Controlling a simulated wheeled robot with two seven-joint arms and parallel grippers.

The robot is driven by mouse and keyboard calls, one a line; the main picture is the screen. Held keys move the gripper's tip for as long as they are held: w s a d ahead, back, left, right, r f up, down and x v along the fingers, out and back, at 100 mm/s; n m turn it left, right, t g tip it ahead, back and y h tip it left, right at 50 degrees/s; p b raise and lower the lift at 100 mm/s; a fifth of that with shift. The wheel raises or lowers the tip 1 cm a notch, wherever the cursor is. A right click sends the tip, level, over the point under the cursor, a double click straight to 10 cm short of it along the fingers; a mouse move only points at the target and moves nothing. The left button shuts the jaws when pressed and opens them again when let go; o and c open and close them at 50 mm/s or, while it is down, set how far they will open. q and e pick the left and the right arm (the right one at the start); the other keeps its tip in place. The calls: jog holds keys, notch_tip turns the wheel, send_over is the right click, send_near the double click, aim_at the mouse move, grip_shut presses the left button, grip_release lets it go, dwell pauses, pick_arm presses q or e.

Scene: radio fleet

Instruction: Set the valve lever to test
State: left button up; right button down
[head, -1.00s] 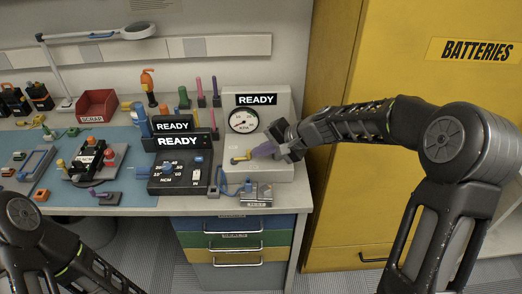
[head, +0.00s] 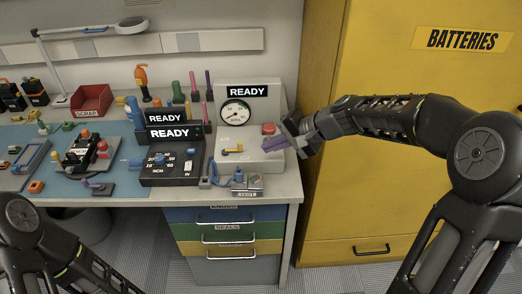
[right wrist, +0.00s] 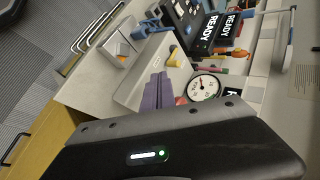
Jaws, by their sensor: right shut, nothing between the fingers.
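The valve lever (head: 232,150) is a small yellow handle on the sloped front of a pale grey box (head: 252,92). It lies roughly sideways in the head view; its setting marks are too small to read. It also shows in the right wrist view (right wrist: 172,54). The box carries a round gauge (head: 236,112), a READY sign and a red button (head: 268,129). My right gripper (head: 272,144), with purple fingers, is shut and empty. It is to the right of the lever, apart from it, by the box's right side. My left gripper is out of view; only its arm shows.
A black READY panel with a blue knob (head: 159,159) stands left of the box. A small grey device (head: 248,184) with a blue cable sits at the bench's front edge. A yellow BATTERIES cabinet (head: 400,200) stands to the right. Pens and tools stand behind.

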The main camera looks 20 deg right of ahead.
jog(key=v, duration=0.5)
jog(key=shift+s+a+r, duration=0.1)
jog(key=shift+s+r, duration=0.1)
jog(key=shift+s, duration=0.05)
